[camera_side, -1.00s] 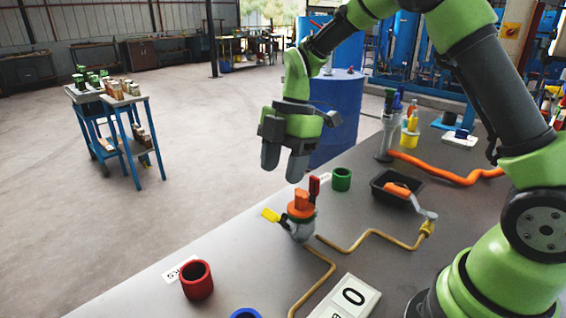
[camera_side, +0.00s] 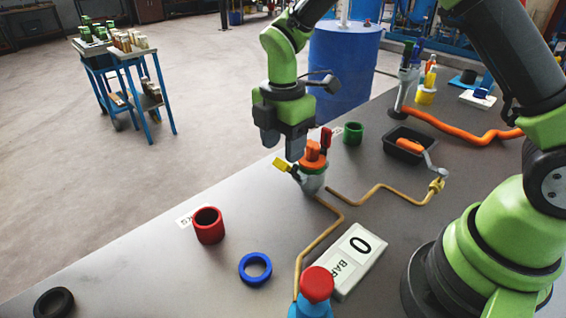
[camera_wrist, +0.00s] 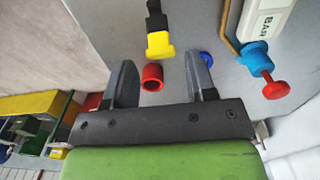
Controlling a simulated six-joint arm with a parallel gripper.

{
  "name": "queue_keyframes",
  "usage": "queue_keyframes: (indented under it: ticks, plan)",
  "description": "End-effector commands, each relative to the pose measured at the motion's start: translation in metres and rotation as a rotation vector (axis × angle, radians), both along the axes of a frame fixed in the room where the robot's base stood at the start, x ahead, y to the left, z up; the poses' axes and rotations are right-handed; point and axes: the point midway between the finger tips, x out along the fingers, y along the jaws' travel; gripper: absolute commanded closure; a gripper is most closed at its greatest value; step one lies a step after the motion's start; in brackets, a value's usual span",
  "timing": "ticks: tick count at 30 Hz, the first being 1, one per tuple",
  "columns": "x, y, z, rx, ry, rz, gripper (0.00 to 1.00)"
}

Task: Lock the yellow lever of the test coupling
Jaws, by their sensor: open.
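The test coupling (camera_side: 312,182) is a grey body with an orange top, standing on the bench. Its yellow lever (camera_side: 284,165) sticks out to the left, and a red lever (camera_side: 326,139) stands upright at its right. My gripper (camera_side: 282,150) is open and empty, fingers pointing down, close above the yellow lever. Contact cannot be told. In the wrist view, the yellow lever (camera_wrist: 158,44) with a black part shows just beyond the gap between my fingertips (camera_wrist: 161,66). The orange top is not seen there.
A red cup (camera_side: 208,226) and blue ring (camera_side: 255,268) lie front left of the coupling. A gauge block (camera_side: 352,258) and red-topped blue knob (camera_side: 316,285) stand in front. A green cup (camera_side: 353,133) and black tray (camera_side: 396,150) are behind. Brass pipe (camera_side: 372,190) runs right.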

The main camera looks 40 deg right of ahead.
Motion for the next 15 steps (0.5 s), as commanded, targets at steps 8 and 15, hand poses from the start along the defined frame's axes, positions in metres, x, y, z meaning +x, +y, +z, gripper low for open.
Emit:
queue_keyframes:
  ticks: [8,15]
  plan:
    - [0.000,0.000,-0.043,0.001,0.002,0.001,0.49]
    - [0.000,0.000,-0.051,0.002,-0.001,-0.001,0.49]
